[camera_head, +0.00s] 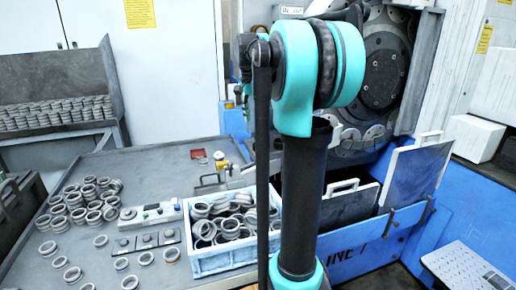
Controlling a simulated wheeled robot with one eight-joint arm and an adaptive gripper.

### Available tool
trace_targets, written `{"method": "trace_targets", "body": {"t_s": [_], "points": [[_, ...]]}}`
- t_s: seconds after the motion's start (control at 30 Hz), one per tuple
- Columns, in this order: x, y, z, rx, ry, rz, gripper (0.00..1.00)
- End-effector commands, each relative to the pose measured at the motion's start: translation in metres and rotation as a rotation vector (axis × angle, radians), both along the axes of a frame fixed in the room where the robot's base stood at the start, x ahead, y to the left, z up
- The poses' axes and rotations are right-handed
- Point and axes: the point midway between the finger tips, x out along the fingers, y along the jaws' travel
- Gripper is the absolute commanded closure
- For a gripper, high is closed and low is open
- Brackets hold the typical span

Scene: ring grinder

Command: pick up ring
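Several grey metal rings (94,216) lie loose on the left part of the grey worktable (146,165), some overlapping in a cluster. A few rings sit apart nearer the front, such as one ring (72,274). More rings (233,222) fill a white-blue crate (210,261), whose right side is hidden behind my arm. Rows of rings (58,112) stand on a raised shelf at the back left. My dark and teal arm rises through the middle of the view. My gripper cannot be made out; dark parts show left of the upper joint.
A control box (148,215) and a small button panel (145,241) lie left of the crate. A large grinding machine (385,75) stands behind my arm. Grey panels with handles (418,168) stand upright at the right. The table behind the control box is mostly bare.

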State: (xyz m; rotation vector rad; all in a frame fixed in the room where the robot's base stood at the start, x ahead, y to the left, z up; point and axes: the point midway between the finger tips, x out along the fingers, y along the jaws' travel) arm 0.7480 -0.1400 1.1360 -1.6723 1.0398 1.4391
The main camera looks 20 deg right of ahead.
Motion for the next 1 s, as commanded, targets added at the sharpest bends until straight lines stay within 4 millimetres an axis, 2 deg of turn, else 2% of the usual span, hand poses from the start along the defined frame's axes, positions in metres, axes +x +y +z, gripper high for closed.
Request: {"method": "trace_targets", "body": {"t_s": [0.1, 0.2, 0.47, 0.73, 1.0], "points": [[0.002, -0.003, -0.023, 0.000, 0.000, -0.001, 0.31], [0.003, -0.005, -0.037, 0.000, 0.000, 0.000, 0.31], [0.004, -0.007, -0.054, 0.000, -0.001, 0.001, 0.31], [0.006, -0.010, -0.090, 0.000, -0.001, 0.001, 0.31], [0.007, -0.012, -0.100, 0.000, -0.001, 0.001, 0.31]]}}
